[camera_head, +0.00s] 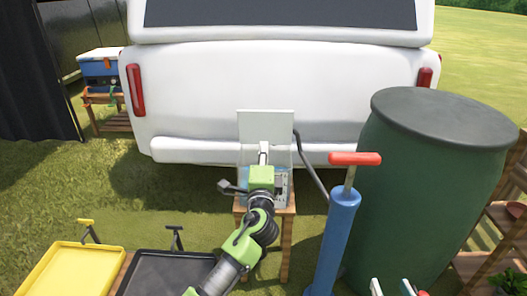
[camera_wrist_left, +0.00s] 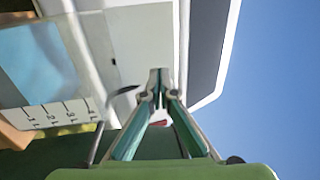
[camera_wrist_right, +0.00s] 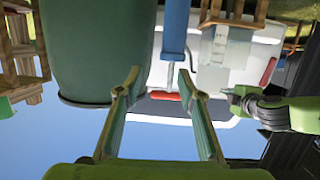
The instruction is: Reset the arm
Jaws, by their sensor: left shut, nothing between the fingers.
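My left arm reaches up the middle of the head view. Its gripper (camera_head: 263,152) is in front of the raised white lid (camera_head: 262,124) of a box on a small wooden stand. In the left wrist view its fingertips (camera_wrist_left: 160,78) meet, with nothing between them; whether they touch the lid I cannot tell. My right gripper is open and empty in the right wrist view (camera_wrist_right: 158,78). Only its fingertips show at the bottom edge of the head view (camera_head: 393,287).
A blue pump (camera_head: 334,235) with a red handle stands right of the box, beside a dark green barrel (camera_head: 412,190). A yellow tray (camera_head: 72,270) and a black tray (camera_head: 165,275) are at lower left. A white vehicle (camera_head: 220,90) stands behind the box.

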